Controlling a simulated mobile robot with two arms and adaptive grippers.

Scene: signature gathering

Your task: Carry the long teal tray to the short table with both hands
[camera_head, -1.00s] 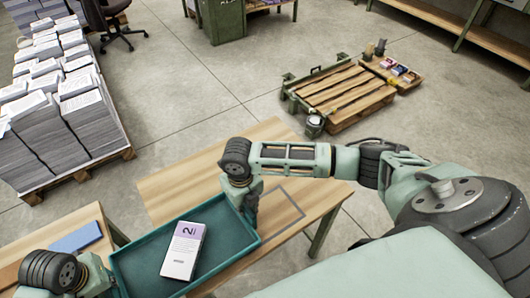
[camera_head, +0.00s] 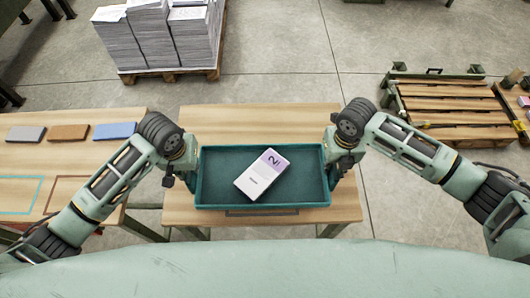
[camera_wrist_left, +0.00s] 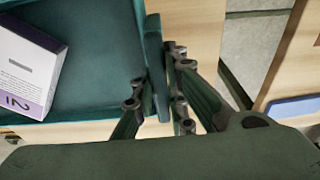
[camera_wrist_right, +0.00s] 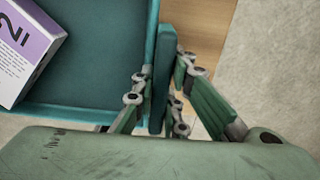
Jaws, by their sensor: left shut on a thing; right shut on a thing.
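The long teal tray (camera_head: 222,170) is level in front of me, over the short wooden table (camera_head: 290,117). Whether it touches the tabletop or hangs just above it I cannot tell. A white and purple box marked 2 (camera_head: 262,176) lies tilted inside it. My left gripper (camera_head: 190,178) is shut on the tray's left end wall; the wall (camera_wrist_left: 155,65) shows between its fingers in the left wrist view. My right gripper (camera_head: 333,167) is shut on the right end wall; that wall (camera_wrist_right: 162,75) shows between its fingers in the right wrist view.
A longer wooden table (camera_head: 65,165) at left holds grey, brown and blue flat blocks (camera_head: 115,131). A pallet of paper stacks (camera_head: 160,40) stands behind. A slatted wooden pallet (camera_head: 455,105) lies at the right on open concrete floor. A dark-outlined marking shows at the short table's near edge.

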